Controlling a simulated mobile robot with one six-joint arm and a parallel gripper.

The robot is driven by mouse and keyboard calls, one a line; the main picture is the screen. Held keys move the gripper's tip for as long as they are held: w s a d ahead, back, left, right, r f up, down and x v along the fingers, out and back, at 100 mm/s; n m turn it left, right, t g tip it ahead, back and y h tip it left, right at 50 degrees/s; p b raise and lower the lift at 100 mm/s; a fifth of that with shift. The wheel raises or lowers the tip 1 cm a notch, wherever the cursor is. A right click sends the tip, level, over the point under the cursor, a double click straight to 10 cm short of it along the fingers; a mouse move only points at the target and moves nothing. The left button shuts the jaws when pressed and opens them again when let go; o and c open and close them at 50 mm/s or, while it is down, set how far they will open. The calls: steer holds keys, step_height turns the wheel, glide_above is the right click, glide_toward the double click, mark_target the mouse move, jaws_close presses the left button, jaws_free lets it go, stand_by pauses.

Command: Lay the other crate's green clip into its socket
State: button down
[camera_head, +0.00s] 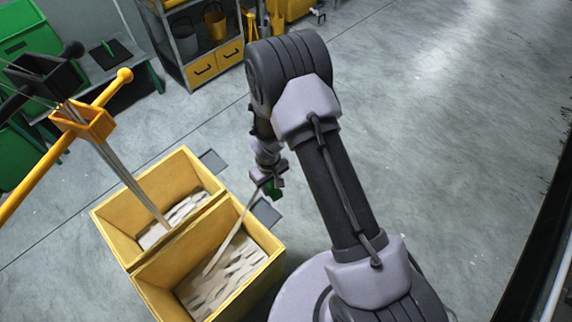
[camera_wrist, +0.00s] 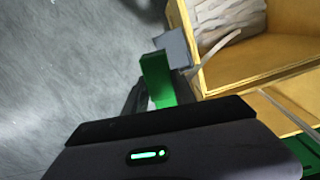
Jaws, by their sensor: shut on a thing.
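My gripper (camera_head: 268,180) is shut on a green clip (camera_head: 274,190), at the outer right side of the two yellow crates. In the wrist view the clip (camera_wrist: 157,80) stands up from the jaws as a green block. A pale webbing strip (camera_head: 228,238) runs from the near crate (camera_head: 234,296) up towards the clip. A grey plate (camera_head: 264,212) sits just below the gripper beside that crate. Another grey plate (camera_head: 212,161) is beside the far crate (camera_head: 113,229). I cannot make out a socket's shape on either plate.
Several webbing strands (camera_head: 131,181) rise from the far crate to an orange guide (camera_head: 82,122) at the left. A shelf with yellow drawers (camera_head: 204,70) and a green bench (camera_head: 120,75) stand at the back. The floor to the right is clear.

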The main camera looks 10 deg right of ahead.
steer(key=n+p, duration=0.1)
steer(key=n, duration=0.1)
glide_toward(266, 215)
step_height(266, 215, down, 6)
steer(key=b, duration=0.6)
steer(key=shift+d+f, duration=0.1)
steer(key=shift+f, duration=0.05)
steer(key=c, duration=0.9)
jaws_free()
steer(key=shift+c, duration=0.2)
step_height(266, 215, up, 18)
steer(key=p, duration=0.6)
steer(key=shift+p, duration=0.4)
